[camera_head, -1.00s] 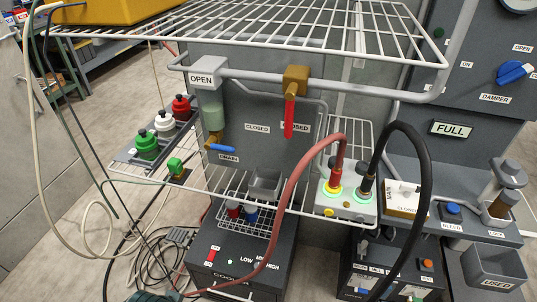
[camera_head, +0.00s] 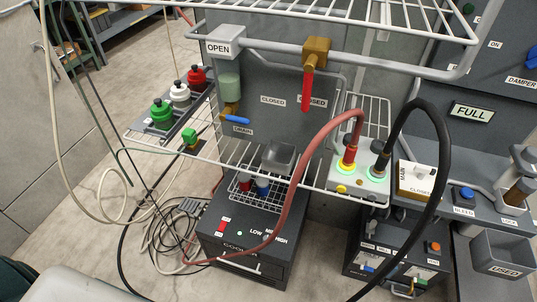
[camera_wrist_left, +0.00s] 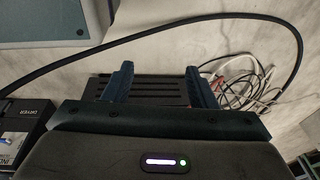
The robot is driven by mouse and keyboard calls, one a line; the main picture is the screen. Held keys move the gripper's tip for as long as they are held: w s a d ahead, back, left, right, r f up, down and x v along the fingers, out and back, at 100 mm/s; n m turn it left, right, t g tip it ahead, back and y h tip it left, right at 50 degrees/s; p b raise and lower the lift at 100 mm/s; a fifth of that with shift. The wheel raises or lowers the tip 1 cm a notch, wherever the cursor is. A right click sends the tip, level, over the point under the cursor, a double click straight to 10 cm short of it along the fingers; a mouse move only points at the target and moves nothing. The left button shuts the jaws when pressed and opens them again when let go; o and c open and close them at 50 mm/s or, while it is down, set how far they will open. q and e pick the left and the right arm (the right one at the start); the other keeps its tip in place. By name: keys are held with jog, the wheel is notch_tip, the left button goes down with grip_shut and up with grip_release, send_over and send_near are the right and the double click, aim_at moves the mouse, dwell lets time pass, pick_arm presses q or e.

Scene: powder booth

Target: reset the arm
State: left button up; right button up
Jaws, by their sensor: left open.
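My left gripper (camera_wrist_left: 158,74) shows in the left wrist view with its two dark blue fingers apart and nothing between them. A dark slotted panel lies behind the fingers, and a black hose arcs beyond them. In the head view, a smooth grey part of my own body (camera_head: 75,287) fills the bottom left corner; neither gripper's fingers show there. My right gripper is not in view.
A red hose (camera_head: 290,195) and a black hose (camera_head: 440,175) loop from a connector block (camera_head: 357,180). Loose cables lie on the floor, left.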

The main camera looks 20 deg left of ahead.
pick_arm(q)
jog(key=s+f, duration=1)
jog(key=s, duration=0.2)
jog(key=shift+a+g, duration=0.25)
jog(key=shift+g, duration=0.05)
jog(key=shift+s, duration=0.1)
